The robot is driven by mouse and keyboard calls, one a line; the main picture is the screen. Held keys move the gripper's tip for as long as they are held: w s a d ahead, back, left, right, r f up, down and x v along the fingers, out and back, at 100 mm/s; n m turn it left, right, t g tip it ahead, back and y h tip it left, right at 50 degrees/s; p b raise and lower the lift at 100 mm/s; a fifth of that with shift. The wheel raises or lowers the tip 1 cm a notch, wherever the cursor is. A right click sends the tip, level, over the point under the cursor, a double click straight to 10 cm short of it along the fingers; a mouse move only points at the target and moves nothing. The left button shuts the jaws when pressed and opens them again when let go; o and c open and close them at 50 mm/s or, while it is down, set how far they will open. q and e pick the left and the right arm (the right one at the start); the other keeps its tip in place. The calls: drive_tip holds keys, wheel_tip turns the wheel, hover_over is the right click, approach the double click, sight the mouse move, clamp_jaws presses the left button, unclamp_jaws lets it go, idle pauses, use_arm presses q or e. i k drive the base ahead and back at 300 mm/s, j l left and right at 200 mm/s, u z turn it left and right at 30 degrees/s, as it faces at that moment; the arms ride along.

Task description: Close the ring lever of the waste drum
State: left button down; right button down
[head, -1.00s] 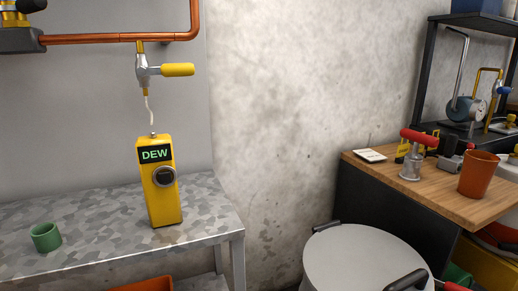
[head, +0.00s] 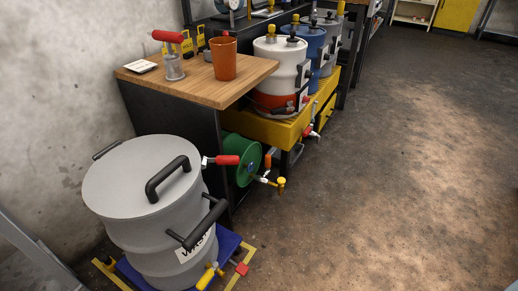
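The grey waste drum (head: 150,235) stands upright at the lower left of the head view, with a partly visible label on its front. Its flat round lid (head: 115,182) is on top and carries a black handle (head: 167,179). A lever with a red grip (head: 228,160) sticks out to the right from the drum's upper rim. Whether it is open or closed I cannot tell. Neither of my grippers is in view.
The drum stands on a blue base (head: 228,243) with yellow edging. Behind it are a wooden-topped bench (head: 195,90) with an orange cup (head: 224,58), a green reel (head: 243,160) and a yellow stand (head: 262,127) bearing several drums. The floor at right is clear.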

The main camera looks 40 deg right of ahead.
sight(220, 160)
drive_tip(key=l+u, duration=0.1)
drive_tip(key=l, duration=1.45)
